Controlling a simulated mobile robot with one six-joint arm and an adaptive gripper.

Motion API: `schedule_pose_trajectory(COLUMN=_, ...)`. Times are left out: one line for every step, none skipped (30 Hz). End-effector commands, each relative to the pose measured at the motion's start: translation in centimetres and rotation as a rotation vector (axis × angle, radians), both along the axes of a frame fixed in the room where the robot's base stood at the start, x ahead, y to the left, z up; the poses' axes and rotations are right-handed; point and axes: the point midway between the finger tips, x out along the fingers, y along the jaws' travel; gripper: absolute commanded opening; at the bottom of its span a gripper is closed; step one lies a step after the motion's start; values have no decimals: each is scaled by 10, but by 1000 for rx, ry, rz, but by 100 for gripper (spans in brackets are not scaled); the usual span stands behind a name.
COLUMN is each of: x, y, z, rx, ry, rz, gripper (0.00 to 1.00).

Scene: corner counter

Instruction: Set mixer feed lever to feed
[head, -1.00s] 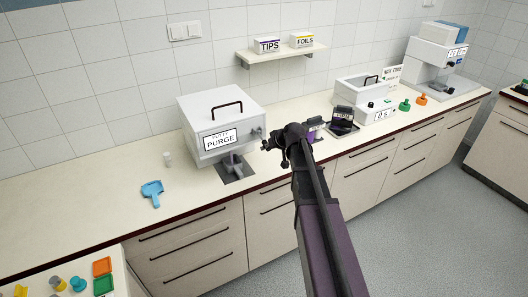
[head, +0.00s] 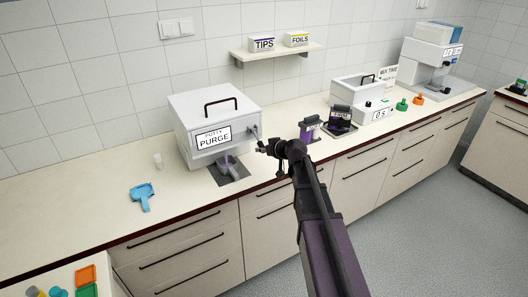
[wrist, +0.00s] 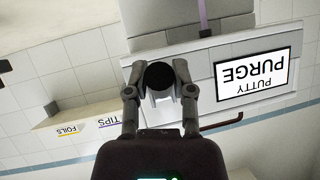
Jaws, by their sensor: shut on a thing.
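The putty mixer (head: 220,112) is a white box with a black top handle, standing on the counter. Its front display (head: 214,137) reads "PUTTY PURGE"; the display (wrist: 253,73) shows upside down in the wrist view. My gripper (head: 264,148) is at the mixer's right side. In the wrist view my gripper (wrist: 159,78) has its two fingers closed around a round black knob (wrist: 158,74), which appears to be the feed lever's end. The lever's shaft is mostly hidden behind the knob and fingers.
Below the mixer is a dark plate (head: 238,178) with a grey-purple piece on it. A purple container (head: 308,130) and black device (head: 340,119) stand right. A shelf (head: 278,55) hangs above.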

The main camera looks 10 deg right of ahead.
Motion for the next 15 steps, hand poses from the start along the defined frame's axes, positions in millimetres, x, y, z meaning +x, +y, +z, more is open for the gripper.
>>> schedule_pose_trajectory(x=-2, y=2, z=-1, rx=-1, ry=1, rz=5, gripper=0)
schedule_pose_trajectory(x=-2, y=3, z=-1, rx=-1, ry=0, rz=7, gripper=0)
schedule_pose_trajectory(x=-2, y=4, z=-1, rx=-1, ry=0, rz=7, gripper=0)
schedule_pose_trajectory(x=-2, y=4, z=-1, rx=-2, ry=0, rz=8, gripper=0)
schedule_pose_trajectory(x=-2, y=4, z=-1, rx=-2, ry=0, rz=8, gripper=0)
schedule_pose_trajectory(x=-2, y=5, z=-1, rx=-2, ry=-1, rz=8, gripper=0)
schedule_pose_trajectory(x=-2, y=5, z=-1, rx=-2, ry=-1, rz=8, gripper=0)
schedule_pose_trajectory(x=-2, y=6, z=-1, rx=-2, ry=-1, rz=8, gripper=0)
schedule_pose_trajectory(x=-2, y=6, z=-1, rx=-3, ry=0, rz=10, gripper=0)
schedule_pose_trajectory(x=-2, y=6, z=-1, rx=-3, ry=0, rz=10, gripper=0)
schedule_pose_trajectory(x=-2, y=7, z=-1, rx=-3, ry=0, rz=10, gripper=0)
schedule_pose_trajectory(x=-2, y=7, z=-1, rx=-3, ry=0, rz=10, gripper=40)
schedule_pose_trajectory(x=-2, y=7, z=-1, rx=-3, ry=0, rz=11, gripper=49)
schedule_pose_trajectory(x=-2, y=7, z=-1, rx=-3, ry=0, rz=11, gripper=58)
schedule_pose_trajectory(x=-2, y=8, z=-1, rx=-3, ry=0, rz=11, gripper=67)
